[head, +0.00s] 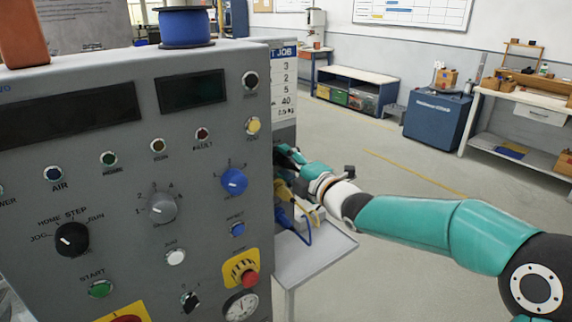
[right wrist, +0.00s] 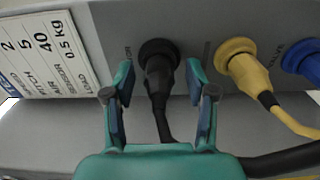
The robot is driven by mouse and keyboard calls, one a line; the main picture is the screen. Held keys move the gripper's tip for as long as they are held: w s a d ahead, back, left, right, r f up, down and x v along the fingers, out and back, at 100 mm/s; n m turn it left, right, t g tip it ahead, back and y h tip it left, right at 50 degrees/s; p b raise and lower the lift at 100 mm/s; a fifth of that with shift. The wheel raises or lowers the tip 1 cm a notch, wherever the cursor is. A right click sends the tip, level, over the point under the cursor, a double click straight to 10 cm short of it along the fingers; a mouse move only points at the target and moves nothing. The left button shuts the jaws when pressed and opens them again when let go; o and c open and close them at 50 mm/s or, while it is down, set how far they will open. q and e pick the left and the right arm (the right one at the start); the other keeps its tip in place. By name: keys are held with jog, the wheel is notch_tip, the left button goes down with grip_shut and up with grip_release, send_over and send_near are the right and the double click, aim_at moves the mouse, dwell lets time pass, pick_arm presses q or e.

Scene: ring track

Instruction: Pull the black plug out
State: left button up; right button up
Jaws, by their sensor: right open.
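The black plug (right wrist: 158,72) sits in its socket on the side face of the grey machine, and its black cable runs down from it. My right gripper (right wrist: 160,88) is open, with one finger on each side of the plug. A gap shows between each finger and the plug. In the head view my right gripper (head: 287,158) is at the machine's right side, partly hidden by the panel's edge, and the black plug cannot be made out there. My left gripper is not in view.
A yellow plug (right wrist: 241,66) and a blue plug (right wrist: 303,60) are in sockets to the right of the black one. A small grey side table (head: 310,255) stands below my right gripper. The control panel (head: 130,190) fills the left. The floor beyond is open.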

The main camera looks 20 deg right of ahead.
aim_at(293, 167)
jog(key=shift+b, duration=0.55)
dwell(0.6)
grip_shut()
dwell(0.4)
jog(key=shift+s, duration=0.1)
jog(key=shift+b+v, duration=0.75)
jog(key=shift+v, duration=0.65)
jog(key=shift+b+v, duration=0.5)
jog(key=shift+v, duration=1.05)
